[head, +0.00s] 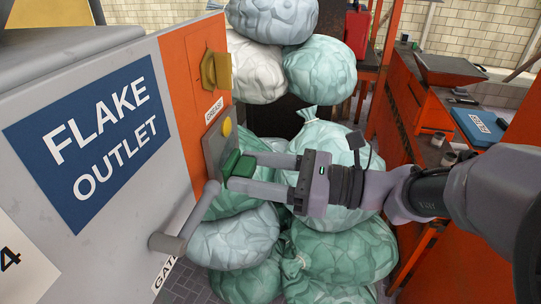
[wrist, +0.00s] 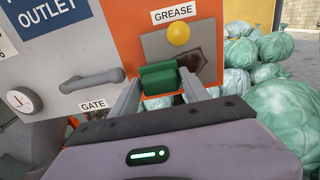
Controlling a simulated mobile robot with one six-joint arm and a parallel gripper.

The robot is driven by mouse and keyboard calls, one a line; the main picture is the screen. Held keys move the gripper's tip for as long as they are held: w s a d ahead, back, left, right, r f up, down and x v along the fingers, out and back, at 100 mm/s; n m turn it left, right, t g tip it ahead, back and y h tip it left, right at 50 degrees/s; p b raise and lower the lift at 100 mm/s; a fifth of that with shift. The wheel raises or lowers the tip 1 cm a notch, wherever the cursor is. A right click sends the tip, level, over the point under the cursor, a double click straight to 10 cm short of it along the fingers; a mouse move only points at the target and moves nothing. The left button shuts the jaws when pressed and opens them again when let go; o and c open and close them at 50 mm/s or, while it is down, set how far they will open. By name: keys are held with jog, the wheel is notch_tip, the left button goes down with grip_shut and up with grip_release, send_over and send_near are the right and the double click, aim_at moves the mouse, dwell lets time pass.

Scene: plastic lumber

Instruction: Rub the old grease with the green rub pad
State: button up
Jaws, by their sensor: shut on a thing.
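My gripper (head: 243,172) is shut on the green rub pad (head: 238,162), a dark green block between its two fingers. In the wrist view the pad (wrist: 158,77) sits in front of the lower part of a grey plate (wrist: 160,46) under the GREASE label. A dark brown patch, seemingly the old grease (wrist: 194,59), shows on the plate just right of and above the pad. The pad hides part of the plate, perhaps some of the patch. In the head view the pad is close to the plate (head: 212,148); I cannot tell whether they touch.
A yellow round knob (wrist: 178,34) is on the plate above the pad. The grey GATE handle (head: 187,225) juts out below and left of my gripper. Several filled bags (head: 335,150) are piled behind. An orange bench (head: 415,100) stands at the right.

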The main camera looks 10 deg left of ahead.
aim_at(236, 138)
jog(key=shift+w+a, duration=0.1)
jog(key=shift+a, duration=0.85)
dwell(0.5)
